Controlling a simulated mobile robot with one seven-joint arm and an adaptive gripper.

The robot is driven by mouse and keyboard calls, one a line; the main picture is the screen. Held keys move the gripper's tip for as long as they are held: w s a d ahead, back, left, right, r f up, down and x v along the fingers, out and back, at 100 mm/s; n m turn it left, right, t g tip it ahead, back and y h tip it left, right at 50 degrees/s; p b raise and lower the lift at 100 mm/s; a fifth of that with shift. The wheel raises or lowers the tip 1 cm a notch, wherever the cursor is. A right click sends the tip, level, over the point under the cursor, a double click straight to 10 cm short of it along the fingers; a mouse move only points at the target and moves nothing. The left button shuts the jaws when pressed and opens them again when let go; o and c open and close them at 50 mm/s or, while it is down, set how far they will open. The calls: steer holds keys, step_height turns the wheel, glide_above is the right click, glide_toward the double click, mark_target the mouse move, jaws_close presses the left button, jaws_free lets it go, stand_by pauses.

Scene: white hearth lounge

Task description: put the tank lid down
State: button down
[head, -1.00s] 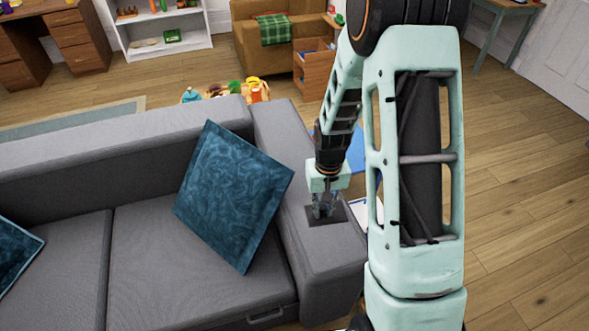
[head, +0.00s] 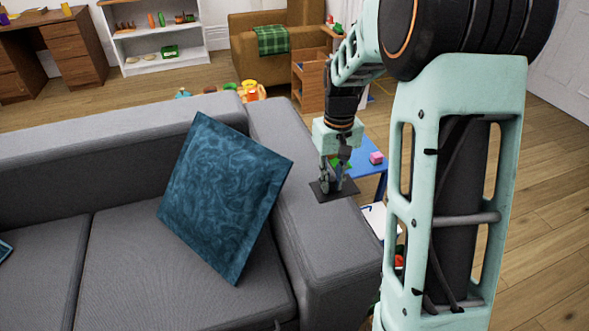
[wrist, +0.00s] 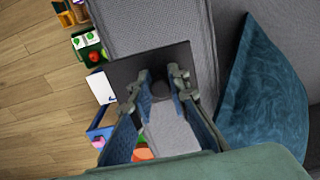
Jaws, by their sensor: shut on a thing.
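The tank lid (head: 318,192) is a dark, flat, thin plate, seen in the head view over the far part of the sofa's right arm (head: 318,235). In the wrist view the lid (wrist: 125,70) shows a dark round knob at its middle. My gripper (head: 336,182) points down and is shut on the lid at the knob. In the wrist view its two fingers (wrist: 160,82) stand on either side of the knob. I cannot tell whether the lid touches the sofa arm or hangs just above it.
A blue cushion (head: 225,195) leans on the sofa, left of the lid. A blue table (head: 372,146) with a pink block (head: 376,157) stands behind and right of the sofa arm. A white sheet or board (head: 377,222) lies beside the arm. Open wooden floor is at right.

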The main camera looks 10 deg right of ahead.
steer(key=shift+d+b, duration=0.1)
steer(key=shift+b, duration=0.3)
steer(key=shift+w, duration=0.2)
steer(key=w+a+f+b, duration=0.1)
steer(key=w+a+f, duration=0.3)
steer(key=w, duration=0.5)
steer(key=b, duration=0.1)
glide_above(306, 190)
step_height(306, 190, down, 5)
steer(key=shift+s+d+f, duration=0.1)
steer(key=shift+s, duration=0.05)
steer(key=shift+w+f+b, duration=0.15)
steer(key=shift+f+b, duration=0.05)
steer(key=shift+f, duration=0.7)
steer(key=shift+w+f+b, duration=0.1)
steer(key=shift+f+b, duration=0.1)
steer(key=shift+f, duration=0.7)
steer(key=shift+f, duration=0.15)
steer(key=c, duration=1.8)
jaws_free()
steer(key=shift+c, duration=0.2)
